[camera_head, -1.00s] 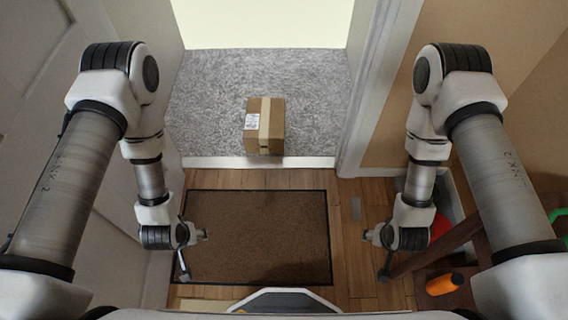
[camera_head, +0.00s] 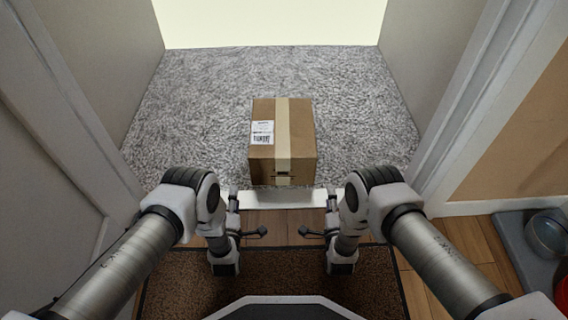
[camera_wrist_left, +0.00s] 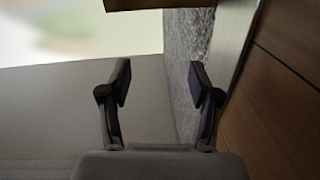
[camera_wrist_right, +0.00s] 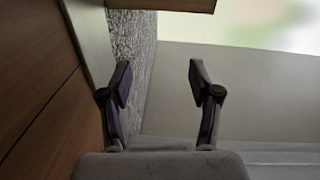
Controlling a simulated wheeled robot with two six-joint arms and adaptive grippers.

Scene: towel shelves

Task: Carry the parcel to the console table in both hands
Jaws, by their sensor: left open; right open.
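The parcel (camera_head: 268,165) is a brown cardboard box with a pale tape strip and a white label. It sits on the grey carpet beyond the door sill. My left gripper (camera_head: 248,214) and right gripper (camera_head: 318,215) are open and empty, on the near side of the parcel and apart from it. A brown edge of the parcel shows at the top of the left wrist view (camera_wrist_left: 160,4) and of the right wrist view (camera_wrist_right: 160,5). The console table is not recognizable in the current views.
The pale sill (camera_head: 283,199) crosses the doorway, with door frames on both sides. A brown doormat (camera_head: 180,275) lies on the wood floor under my arms. A grey tray (camera_head: 515,240) with a bowl (camera_head: 547,233) is at the right. Carpet is free around the parcel.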

